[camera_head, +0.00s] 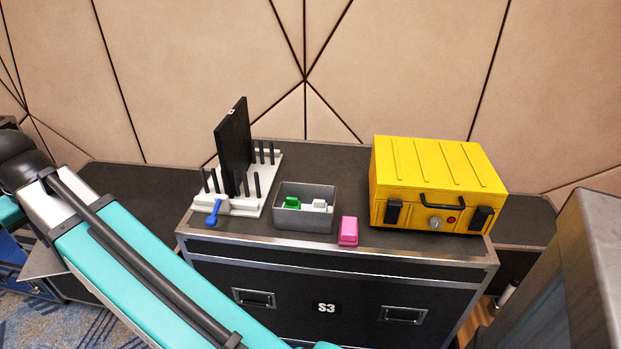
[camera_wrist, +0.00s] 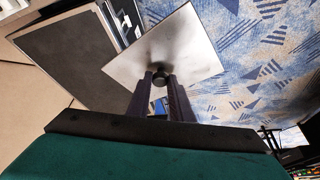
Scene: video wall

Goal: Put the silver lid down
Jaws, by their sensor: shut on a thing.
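The silver lid (camera_wrist: 190,45) is a flat square metal plate with a dark round knob at its middle. In the wrist view my gripper (camera_wrist: 160,80) is shut on this knob, one dark finger on each side. The lid is held up, with blue patterned carpet behind much of it. In the head view my gripper is not seen. A grey flat corner (camera_head: 42,263) shows beside my arm there; I cannot tell whether it is the lid.
A black case (camera_head: 345,255) marked S3 carries a yellow box (camera_head: 438,180), an open grey bin (camera_head: 305,218) with green and white blocks, a pink block (camera_head: 348,231), and a white pegged rack (camera_head: 240,205) holding a black panel. A blue item (camera_head: 213,212) lies by the rack.

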